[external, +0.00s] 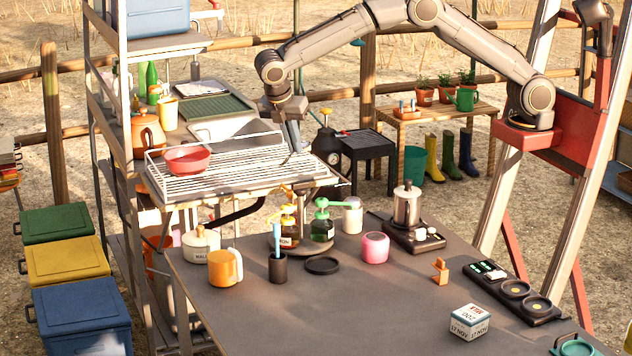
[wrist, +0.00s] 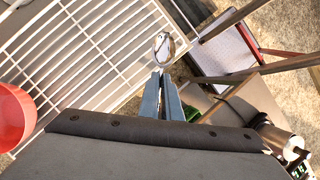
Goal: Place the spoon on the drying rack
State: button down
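The drying rack (external: 235,178) is a white wire grid on a stand behind the dark table; it also fills the upper left of the wrist view (wrist: 100,45). My gripper (external: 293,138) is over the rack's back right end in the external view. In the wrist view my gripper (wrist: 162,90) has its two fingers close together, shut on the spoon (wrist: 163,46). The spoon's shiny bowl sticks out past the fingertips, by the rack's right edge in that picture. The spoon's handle is hidden between the fingers. Whether the spoon touches the rack cannot be told.
A red bowl (external: 188,159) sits on the rack's left part and shows at the wrist view's left edge (wrist: 12,118). The rack's middle and right are bare. A raised wire rim (external: 215,143) runs along its back. Pump bottles (external: 321,222) stand in front.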

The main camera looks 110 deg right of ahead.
jog(key=s+d+r+n+t+h+b, duration=0.1)
jog(key=d+r+n+b, duration=0.15)
jog(key=d, duration=0.65)
jog(key=d+r+n+h+b, duration=0.1)
jog(key=d+n, duration=0.3)
jog(key=d, duration=0.5)
jog(key=shift+t+y, duration=0.3)
jog(key=f+p, duration=0.1)
jog(key=f, duration=0.2)
jog(key=f+p, duration=0.1)
jog(key=f, duration=0.2)
jog(key=f+p, duration=0.1)
jog(key=f, duration=0.2)
jog(key=shift+s+f, duration=0.25)
jog(key=shift+f, duration=0.1)
jog(key=c, duration=2)
grip_release()
jog(key=shift+f, duration=0.1)
